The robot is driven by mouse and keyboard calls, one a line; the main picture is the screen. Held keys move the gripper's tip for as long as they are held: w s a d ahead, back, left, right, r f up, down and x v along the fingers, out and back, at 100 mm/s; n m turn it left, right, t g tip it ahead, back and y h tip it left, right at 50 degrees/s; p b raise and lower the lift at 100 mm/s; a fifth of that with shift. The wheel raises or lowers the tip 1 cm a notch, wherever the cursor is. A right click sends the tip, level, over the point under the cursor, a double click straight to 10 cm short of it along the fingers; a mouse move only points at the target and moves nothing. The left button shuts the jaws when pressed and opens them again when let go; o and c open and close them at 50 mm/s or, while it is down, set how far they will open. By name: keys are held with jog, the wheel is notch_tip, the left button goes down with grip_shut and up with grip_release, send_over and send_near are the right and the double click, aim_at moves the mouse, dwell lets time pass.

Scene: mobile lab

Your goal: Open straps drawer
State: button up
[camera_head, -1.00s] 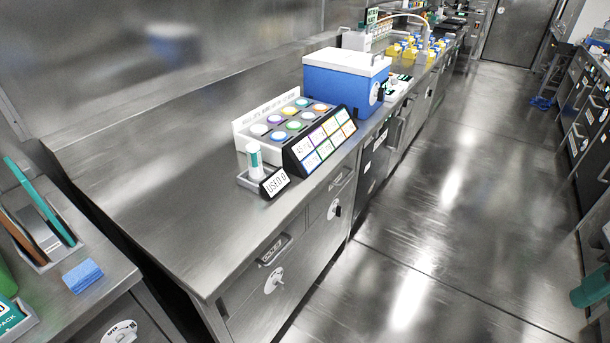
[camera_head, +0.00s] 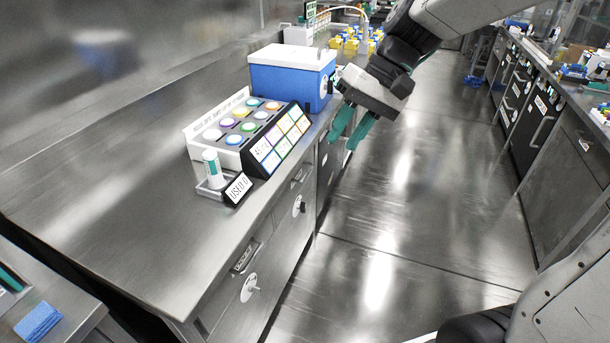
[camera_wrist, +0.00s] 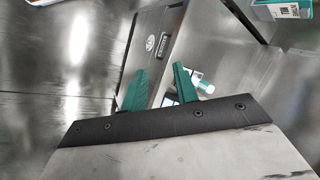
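The steel bench has drawer fronts along its aisle side. A near drawer front (camera_head: 232,285) has a labelled handle (camera_head: 246,257) and a round white dial (camera_head: 250,288). A second labelled handle (camera_head: 298,178) and dial (camera_head: 299,206) are farther along. The labels are too small to read, so I cannot tell which is the straps drawer. All of these fronts look closed. My gripper (camera_head: 341,144) is in the air by the bench's aisle side, beyond both handles, with green fingers apart and empty. In the wrist view, my gripper (camera_wrist: 160,68) shows both fingers spread, with a small label (camera_wrist: 163,49) beyond them.
On the bench stand a blue box with white lid (camera_head: 290,80), a rack of coloured caps (camera_head: 240,122), a sloped label panel (camera_head: 277,142) and a white tube (camera_head: 213,168). The aisle floor (camera_head: 400,230) is clear. Another bench (camera_head: 560,140) lines the right.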

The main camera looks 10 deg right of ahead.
jog(key=w+d+f+m+t+y, duration=0.1)
jog(key=w+f+y, duration=0.1)
jog(key=w+f, duration=0.5)
jog(key=w+f+m+t+y, duration=0.15)
jog(key=w+f, duration=0.25)
jog(key=w, duration=0.7)
jog(key=w+d+f+y, duration=0.1)
jog(key=w+f+y, duration=0.3)
jog(key=w, duration=0.5)
jog(key=m+t, duration=0.5)
jog(key=t, duration=0.2)
send_near(307, 173)
jog(key=shift+h, duration=0.35)
jog(key=x, duration=1)
jog(key=shift+a+f, duration=0.1)
jog(key=shift+a, duration=0.1)
jog(key=shift+s, duration=0.1)
grip_shut()
